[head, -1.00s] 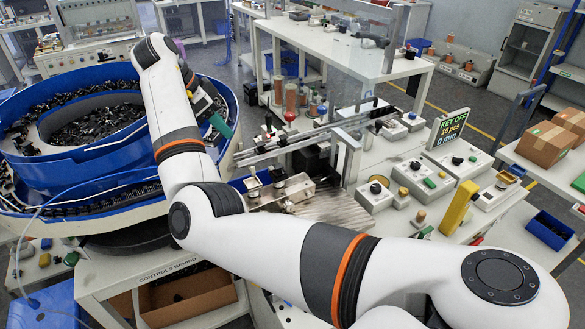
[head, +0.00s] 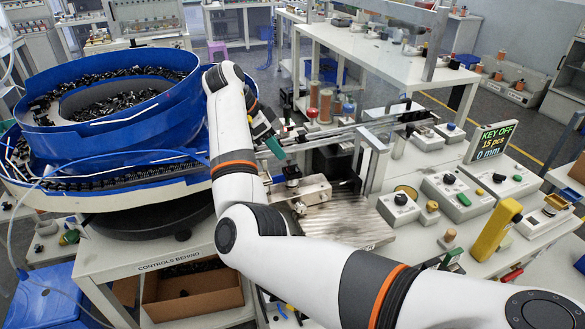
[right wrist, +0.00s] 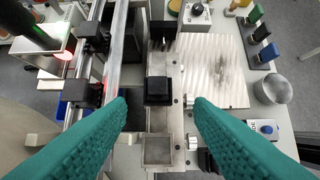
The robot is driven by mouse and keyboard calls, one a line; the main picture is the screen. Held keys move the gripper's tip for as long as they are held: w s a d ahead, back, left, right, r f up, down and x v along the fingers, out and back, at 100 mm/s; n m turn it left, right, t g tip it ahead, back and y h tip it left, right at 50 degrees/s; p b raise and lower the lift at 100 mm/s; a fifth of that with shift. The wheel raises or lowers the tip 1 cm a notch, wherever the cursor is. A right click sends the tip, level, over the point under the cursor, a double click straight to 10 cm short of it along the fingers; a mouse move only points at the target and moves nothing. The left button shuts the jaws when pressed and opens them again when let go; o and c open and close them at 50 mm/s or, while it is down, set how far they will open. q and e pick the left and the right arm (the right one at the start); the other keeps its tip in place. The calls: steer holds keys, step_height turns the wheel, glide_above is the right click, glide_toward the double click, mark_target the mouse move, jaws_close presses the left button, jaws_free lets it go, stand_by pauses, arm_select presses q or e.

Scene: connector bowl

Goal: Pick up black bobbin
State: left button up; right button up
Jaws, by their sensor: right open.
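A black bobbin (right wrist: 158,90), square from above, sits on the narrow metal fixture in the right wrist view. In the head view it appears as a small dark piece (head: 292,172) on the metal block beside the bowl feeder. My right gripper (right wrist: 161,104) is open, with its two teal fingers on either side of the bobbin in the picture and nothing held. Whether the fingers are level with the bobbin, I cannot tell. In the head view the right gripper (head: 270,141) is above and slightly left of the fixture, partly hidden by my arm. My left gripper is not in view.
The blue bowl feeder (head: 60,135) full of black parts stands close on the left. Metal rails (right wrist: 117,55) with black parts run beside the fixture. A ribbed metal plate (right wrist: 215,70) lies right of it. Switch boxes (head: 455,190) and a display (head: 492,141) stand further right.

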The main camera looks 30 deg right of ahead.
mark_target(292, 162)
steer(key=x, duration=0.3)
steer(key=p+x, duration=0.1)
steer(key=x, duration=0.3)
steer(key=shift+d+r, duration=0.2)
steer(key=shift+d, duration=0.15)
jaws_close()
